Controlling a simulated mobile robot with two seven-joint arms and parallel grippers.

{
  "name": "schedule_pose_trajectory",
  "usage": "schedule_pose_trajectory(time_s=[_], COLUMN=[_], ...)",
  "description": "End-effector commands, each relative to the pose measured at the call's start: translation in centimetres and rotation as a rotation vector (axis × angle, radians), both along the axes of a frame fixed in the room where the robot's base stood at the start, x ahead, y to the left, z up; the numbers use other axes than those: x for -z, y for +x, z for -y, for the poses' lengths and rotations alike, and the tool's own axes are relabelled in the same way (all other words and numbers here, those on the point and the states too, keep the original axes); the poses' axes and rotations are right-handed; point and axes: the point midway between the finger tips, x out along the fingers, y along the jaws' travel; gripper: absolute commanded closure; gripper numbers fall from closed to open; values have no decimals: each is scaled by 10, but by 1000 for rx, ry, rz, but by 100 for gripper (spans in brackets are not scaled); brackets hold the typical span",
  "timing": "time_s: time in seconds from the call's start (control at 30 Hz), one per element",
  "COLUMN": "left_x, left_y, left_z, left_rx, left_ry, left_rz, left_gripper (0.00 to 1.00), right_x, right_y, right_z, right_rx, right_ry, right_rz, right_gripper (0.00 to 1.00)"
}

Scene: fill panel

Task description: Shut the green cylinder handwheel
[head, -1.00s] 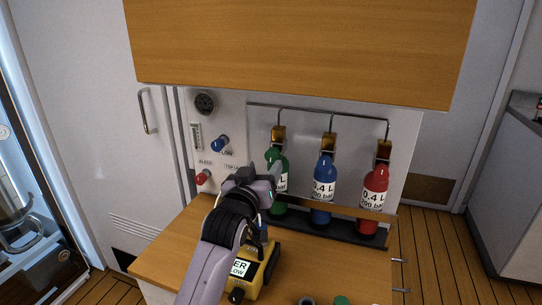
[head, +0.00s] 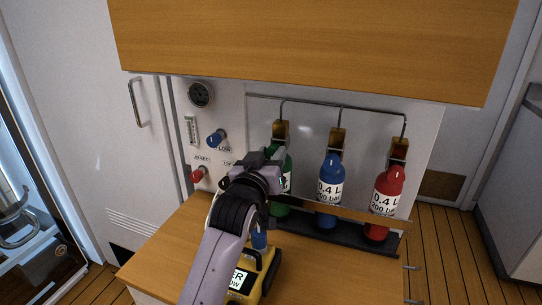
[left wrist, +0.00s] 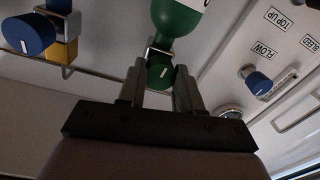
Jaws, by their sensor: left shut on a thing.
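The green cylinder (head: 284,180) stands at the left of three bottles in the rack, partly hidden by my left arm in the head view. Its body also shows upside down at the top of the left wrist view (left wrist: 178,14). Its green handwheel (left wrist: 160,73), with a short white mark, sits between my left fingers. My left gripper (left wrist: 160,88) is shut on this handwheel. In the head view the left gripper (head: 272,156) is at the valve end of the green cylinder, and the handwheel is hidden there. My right gripper is not in view.
The blue cylinder (head: 330,178) and red cylinder (head: 388,190) stand to the right. Blue (head: 217,138) and red (head: 198,174) knobs and a gauge (head: 200,94) are on the panel at left. A yellow device (head: 262,270) is on the wooden bench. A wooden cabinet (head: 310,45) overhangs.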

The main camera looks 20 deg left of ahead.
Motion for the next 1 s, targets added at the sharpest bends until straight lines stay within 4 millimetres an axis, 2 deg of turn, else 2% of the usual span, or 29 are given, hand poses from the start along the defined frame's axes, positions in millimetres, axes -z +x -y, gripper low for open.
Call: schedule_pose_trajectory(time_s=[0.03, 0.07, 0.47, 0.67, 1.0], left_x=[0, 0, -2, -3, -3], left_y=[0, 0, 0, 0, 0], left_z=[1, 1, 1, 1, 1], left_rx=[1, 2, 2, 3, 3], left_ry=[0, -1, 56, 179, 492], left_rz=[0, 0, 3, 5, 17], left_gripper=[86, 96, 96, 96, 96], right_x=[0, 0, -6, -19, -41], right_y=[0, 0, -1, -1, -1], right_z=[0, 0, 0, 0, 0], right_rx=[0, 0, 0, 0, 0], right_ry=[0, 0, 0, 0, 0], right_rz=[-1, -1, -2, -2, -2], right_gripper=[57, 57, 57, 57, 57])
